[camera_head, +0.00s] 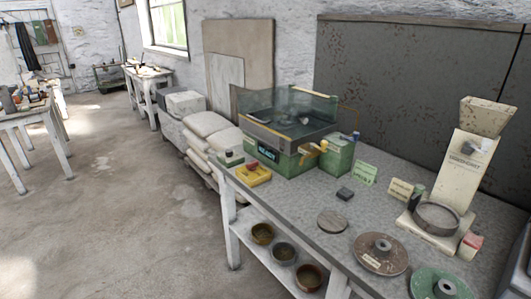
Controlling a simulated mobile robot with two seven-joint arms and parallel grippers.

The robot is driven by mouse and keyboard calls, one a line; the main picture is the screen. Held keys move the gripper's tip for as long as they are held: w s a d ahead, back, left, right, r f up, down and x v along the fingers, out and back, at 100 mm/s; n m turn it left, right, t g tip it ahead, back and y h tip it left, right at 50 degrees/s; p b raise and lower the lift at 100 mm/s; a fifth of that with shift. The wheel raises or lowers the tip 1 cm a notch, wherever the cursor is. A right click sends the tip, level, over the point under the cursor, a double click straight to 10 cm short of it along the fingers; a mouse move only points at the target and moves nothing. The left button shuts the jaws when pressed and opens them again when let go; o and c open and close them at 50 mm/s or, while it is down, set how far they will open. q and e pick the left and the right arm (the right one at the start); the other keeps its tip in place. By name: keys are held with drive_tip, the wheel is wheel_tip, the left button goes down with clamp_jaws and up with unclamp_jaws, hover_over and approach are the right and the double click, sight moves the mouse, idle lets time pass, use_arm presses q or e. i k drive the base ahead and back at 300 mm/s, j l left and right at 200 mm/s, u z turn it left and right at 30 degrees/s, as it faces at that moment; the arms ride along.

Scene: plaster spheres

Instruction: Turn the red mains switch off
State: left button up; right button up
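No switch can be made out with certainty as the red mains switch. A small yellow box (253,177) with a red part (252,166) on top sits at the near left end of the long grey worktable, in front of the green machine (285,158). A small pale block with a red top (471,244) stands at the right by the cream machine (464,165). Whether either is a switch, and its on or off position, is too small to tell. Neither of my grippers is in view.
The worktable (300,202) also holds a small dark block (345,194), a round plate (332,221), a brown disc (380,254) and a green disc (440,286). Bowls stand on its lower shelf. Stacked sacks (207,124) lie behind it. Open floor (120,215) lies to the left.

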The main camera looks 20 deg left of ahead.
sight(251, 166)
drive_tip(key=i+j+z, duration=0.35)
drive_tip(key=i+j, duration=0.3)
drive_tip(key=i, duration=0.1)
